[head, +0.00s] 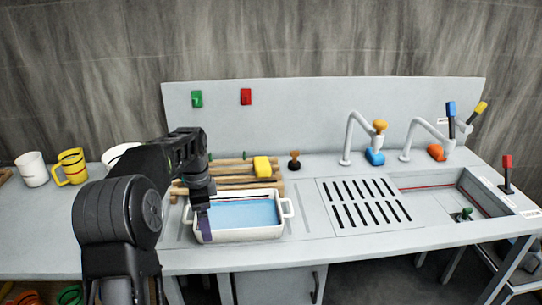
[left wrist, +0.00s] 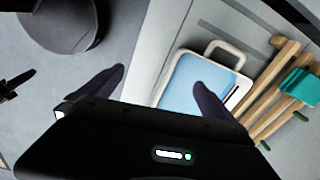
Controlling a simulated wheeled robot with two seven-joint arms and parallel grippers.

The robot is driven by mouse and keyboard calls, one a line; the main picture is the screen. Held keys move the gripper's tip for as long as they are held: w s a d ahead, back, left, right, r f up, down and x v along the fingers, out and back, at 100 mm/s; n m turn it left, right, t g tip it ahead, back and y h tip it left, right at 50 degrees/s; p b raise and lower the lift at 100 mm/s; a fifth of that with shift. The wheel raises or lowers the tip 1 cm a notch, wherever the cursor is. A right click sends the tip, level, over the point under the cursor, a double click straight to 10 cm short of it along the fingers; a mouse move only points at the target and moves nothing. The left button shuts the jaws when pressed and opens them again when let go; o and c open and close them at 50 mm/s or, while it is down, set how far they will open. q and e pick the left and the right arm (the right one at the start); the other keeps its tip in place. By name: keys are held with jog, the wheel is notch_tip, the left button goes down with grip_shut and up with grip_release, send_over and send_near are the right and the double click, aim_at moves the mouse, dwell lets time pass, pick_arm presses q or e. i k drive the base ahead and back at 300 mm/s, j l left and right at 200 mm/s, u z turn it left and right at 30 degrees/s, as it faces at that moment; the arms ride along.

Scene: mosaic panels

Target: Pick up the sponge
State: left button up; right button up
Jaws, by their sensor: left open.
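A yellow block that looks like the sponge (head: 262,167) rests on a wooden slatted rack (head: 232,181) behind the white tray. In the left wrist view, a teal block (left wrist: 299,86) lies on the wooden slats at the right edge; I cannot tell for sure that it is the same block. My left gripper (head: 204,222) is at the left end of the tray, to the left and front of the yellow block. Its two fingers show apart and empty in the left wrist view (left wrist: 157,92). My right gripper is not in view.
A white two-handled tray (head: 243,234) with a blue inside stands on the grey counter. A brown-handled stamp-like object (head: 294,160) is right of the rack. Yellow (head: 71,167) and white (head: 33,169) mugs stand left. A drain grate (head: 364,204), taps and a sink lie right.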

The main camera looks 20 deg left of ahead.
aim_at(262, 167)
jog(key=i, duration=1.35)
